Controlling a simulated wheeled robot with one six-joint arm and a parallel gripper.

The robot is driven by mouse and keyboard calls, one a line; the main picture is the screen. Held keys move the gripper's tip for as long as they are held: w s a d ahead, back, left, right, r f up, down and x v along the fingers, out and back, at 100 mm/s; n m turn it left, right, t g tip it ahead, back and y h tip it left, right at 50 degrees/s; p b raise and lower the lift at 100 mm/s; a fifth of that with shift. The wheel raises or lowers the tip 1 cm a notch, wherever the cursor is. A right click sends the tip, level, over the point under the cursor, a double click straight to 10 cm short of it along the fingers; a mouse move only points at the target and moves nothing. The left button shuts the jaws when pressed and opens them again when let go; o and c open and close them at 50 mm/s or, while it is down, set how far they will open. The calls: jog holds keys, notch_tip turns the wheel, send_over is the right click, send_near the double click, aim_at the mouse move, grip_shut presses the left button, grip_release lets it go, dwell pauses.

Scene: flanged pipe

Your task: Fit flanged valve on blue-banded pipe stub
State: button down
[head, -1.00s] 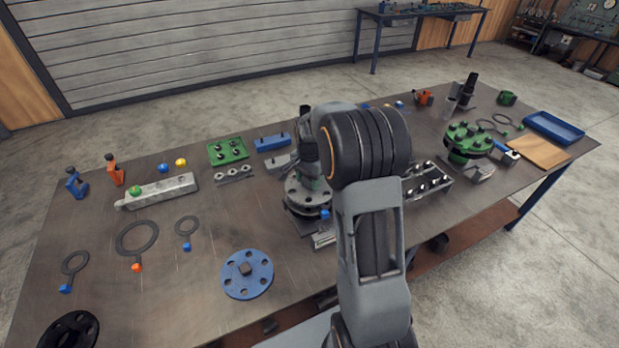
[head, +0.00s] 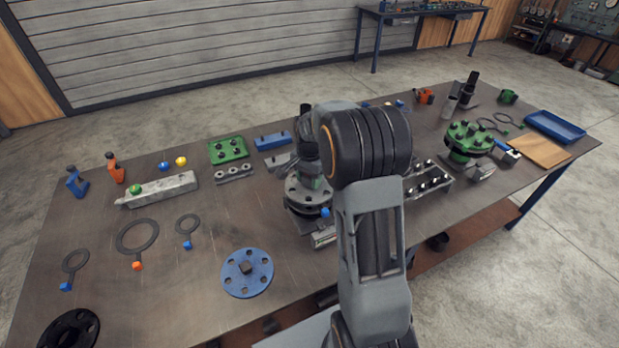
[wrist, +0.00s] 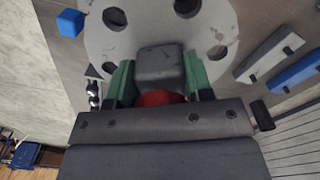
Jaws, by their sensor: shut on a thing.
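In the wrist view my gripper (wrist: 160,88) is shut on a grey square block (wrist: 160,66). The block stands over a round grey flange (wrist: 118,42) with several bolt holes. A red part (wrist: 160,98) shows between the green-padded fingers. I take the held piece to be the flanged valve. In the head view a grey flange (head: 297,192) sits low over the table above a darker round part, partly behind my arm. My fingers are mostly hidden there. No blue band is clearly visible, so I cannot tell whether the flange is seated on a stub.
A blue tag (head: 325,212) is close to the grey flange. A blue disc (head: 240,282) lies in front, left of my arm. A green flanged assembly (head: 470,138) and a bolt rack (head: 430,180) stand to the right. Ring gaskets (head: 137,236) lie on the left.

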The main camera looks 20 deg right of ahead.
jog(key=shift+f+b, duration=0.4)
jog(key=shift+f, duration=0.1)
jog(key=shift+f+b, duration=0.3)
jog(key=shift+f, duration=0.15)
dwell(0.5)
jog(key=c, duration=0.8)
grip_release()
jog(key=shift+c, duration=0.2)
jog(key=o, duration=0.4)
jog(key=shift+f, duration=0.1)
